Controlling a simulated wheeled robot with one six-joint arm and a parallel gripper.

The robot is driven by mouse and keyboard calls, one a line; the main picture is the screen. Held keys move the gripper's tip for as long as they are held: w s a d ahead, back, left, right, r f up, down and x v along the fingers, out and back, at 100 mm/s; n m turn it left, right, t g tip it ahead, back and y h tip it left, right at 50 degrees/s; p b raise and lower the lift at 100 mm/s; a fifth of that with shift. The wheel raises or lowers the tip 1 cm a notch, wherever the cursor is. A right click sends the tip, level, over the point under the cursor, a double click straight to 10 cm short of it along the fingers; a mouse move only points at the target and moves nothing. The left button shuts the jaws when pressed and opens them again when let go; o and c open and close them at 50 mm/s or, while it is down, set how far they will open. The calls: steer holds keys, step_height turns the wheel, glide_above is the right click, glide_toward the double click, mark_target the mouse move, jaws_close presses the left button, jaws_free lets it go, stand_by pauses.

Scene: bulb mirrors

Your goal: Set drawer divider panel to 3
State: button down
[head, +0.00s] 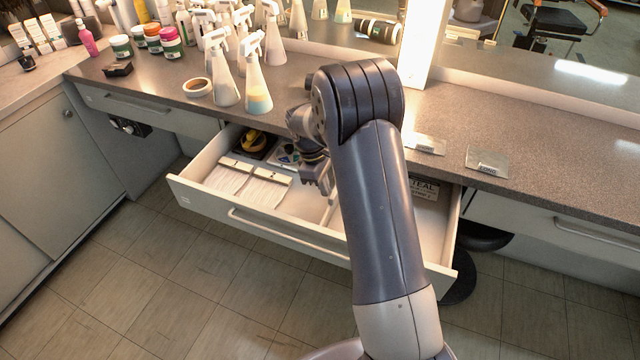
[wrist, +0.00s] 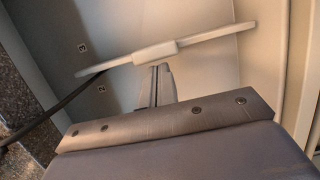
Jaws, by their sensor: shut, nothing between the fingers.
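The open drawer (head: 290,238) under the counter has a thin pale divider panel (head: 331,212) inside it, partly hidden by my arm. In the wrist view the divider panel (wrist: 155,52) is a slanted white bar with a thicker block at its middle. Its left end lies between the small number labels 3 (wrist: 82,48) and 2 (wrist: 101,88). My gripper (head: 322,184) is down in the drawer. In the wrist view its shut, empty fingers (wrist: 160,72) are right beside the block; I cannot tell if they touch it.
White packets (head: 250,187) and a dark tray with a yellow item (head: 256,142) fill the drawer's left part. A dark TEAL box (head: 424,188) is at its right back. Spray bottles (head: 256,92) stand on the counter above. The floor in front is clear.

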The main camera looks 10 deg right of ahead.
steer(key=shift+s+d, duration=0.7)
steer(key=shift+d, duration=0.2)
steer(key=shift+s+d, duration=0.65)
steer(key=shift+d, duration=0.2)
